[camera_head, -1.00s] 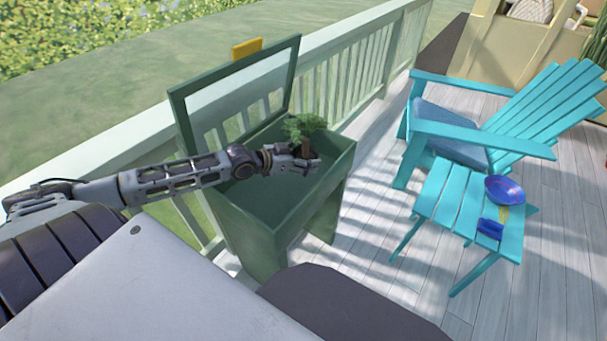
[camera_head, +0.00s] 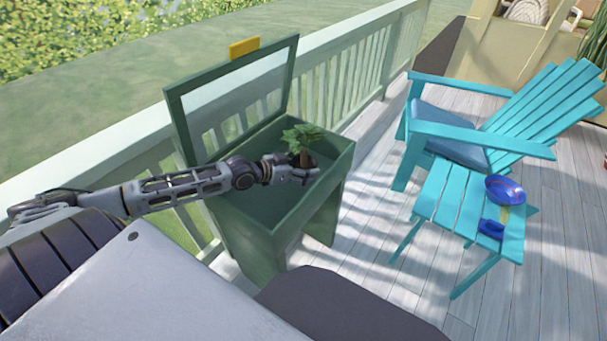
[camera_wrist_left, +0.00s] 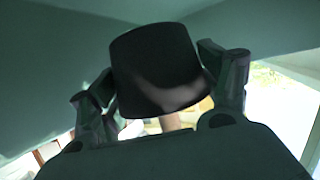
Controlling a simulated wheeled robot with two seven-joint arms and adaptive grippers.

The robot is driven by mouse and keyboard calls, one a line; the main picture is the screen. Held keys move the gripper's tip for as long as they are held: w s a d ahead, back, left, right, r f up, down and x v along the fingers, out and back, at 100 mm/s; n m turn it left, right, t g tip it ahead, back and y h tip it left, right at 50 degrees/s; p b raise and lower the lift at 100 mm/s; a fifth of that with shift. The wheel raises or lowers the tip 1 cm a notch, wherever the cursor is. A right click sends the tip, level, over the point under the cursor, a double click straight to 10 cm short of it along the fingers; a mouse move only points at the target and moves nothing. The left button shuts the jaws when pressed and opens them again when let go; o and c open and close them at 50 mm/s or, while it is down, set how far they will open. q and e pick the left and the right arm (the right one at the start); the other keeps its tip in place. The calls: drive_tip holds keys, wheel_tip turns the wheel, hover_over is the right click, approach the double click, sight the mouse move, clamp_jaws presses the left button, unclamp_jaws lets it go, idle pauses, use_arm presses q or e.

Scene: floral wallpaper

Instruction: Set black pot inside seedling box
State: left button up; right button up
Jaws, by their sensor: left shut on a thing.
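The seedling box (camera_head: 262,245) is a green box on legs, with its glazed lid (camera_head: 172,106) propped up at the back. My left gripper (camera_head: 304,171) reaches over the left wall and is inside or just above the box opening, towards its right end. It is shut on the black pot (camera_wrist_left: 160,68), which sits between the two fingers (camera_wrist_left: 166,90) in the left wrist view. In the head view a small green plant (camera_head: 302,136) stands up from the pot. Whether the pot touches the box floor cannot be told. My right gripper is not in view.
A pale railing (camera_head: 345,85) runs behind the box. A turquoise chair (camera_head: 480,137) and a turquoise side table (camera_head: 448,205) stand to the right. The table holds a blue bowl (camera_head: 505,190) and a small blue object (camera_head: 491,229). Decking between box and table is clear.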

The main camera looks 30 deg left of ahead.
use_arm(q)
wheel_tip(320, 180, down, 3)
drive_tip(key=shift+r+b, duration=0.15)
drive_tip(key=shift+b, duration=0.3)
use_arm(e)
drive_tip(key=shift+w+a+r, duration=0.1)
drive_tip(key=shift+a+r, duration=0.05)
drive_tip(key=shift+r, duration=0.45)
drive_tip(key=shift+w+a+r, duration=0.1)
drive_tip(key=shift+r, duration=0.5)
use_arm(q)
drive_tip(key=shift+f, duration=0.4)
drive_tip(key=shift+f, duration=0.15)
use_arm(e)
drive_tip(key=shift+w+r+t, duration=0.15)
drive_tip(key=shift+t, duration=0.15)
use_arm(q)
drive_tip(key=shift+f, duration=0.15)
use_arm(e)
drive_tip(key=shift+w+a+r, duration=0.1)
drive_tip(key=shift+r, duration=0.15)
use_arm(q)
drive_tip(key=o, duration=1.1)
drive_tip(key=shift+s+f, duration=0.1)
drive_tip(key=shift+f, duration=0.05)
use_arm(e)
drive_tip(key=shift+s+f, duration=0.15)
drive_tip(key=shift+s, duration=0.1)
